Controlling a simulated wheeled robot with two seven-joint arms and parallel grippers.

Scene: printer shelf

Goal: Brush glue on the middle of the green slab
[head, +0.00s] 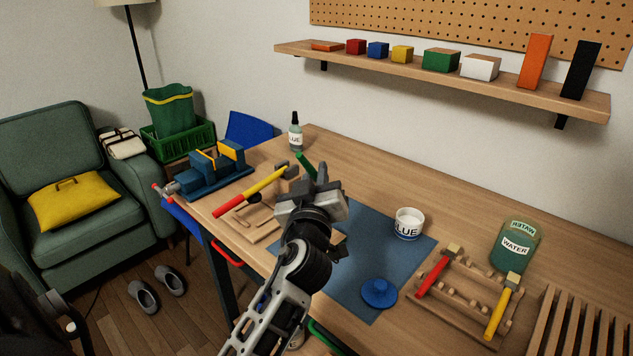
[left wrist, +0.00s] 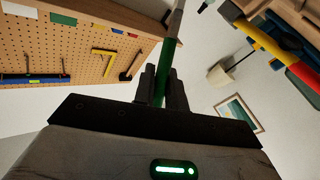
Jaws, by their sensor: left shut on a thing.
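My left gripper (head: 312,185) is shut on a green-handled brush (head: 304,163), above the table. In the left wrist view the green handle (left wrist: 166,70) rises from between the fingers (left wrist: 160,88) to a grey part at the top edge; the bristles are not clear. An open white glue pot (head: 408,225) stands right of the gripper on the blue mat (head: 365,240). No green slab shows clearly on the table; my arm hides part of the mat. A green block (head: 440,59) sits on the wall shelf. My right gripper is not in view.
A blue lid (head: 379,292) lies on the mat. A wooden rack (head: 460,300) holds red- and yellow-handled brushes, near a water jar (head: 514,247). A blue vise (head: 212,170), a yellow-and-red hammer (head: 250,191) and a glue bottle (head: 295,135) are at the left.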

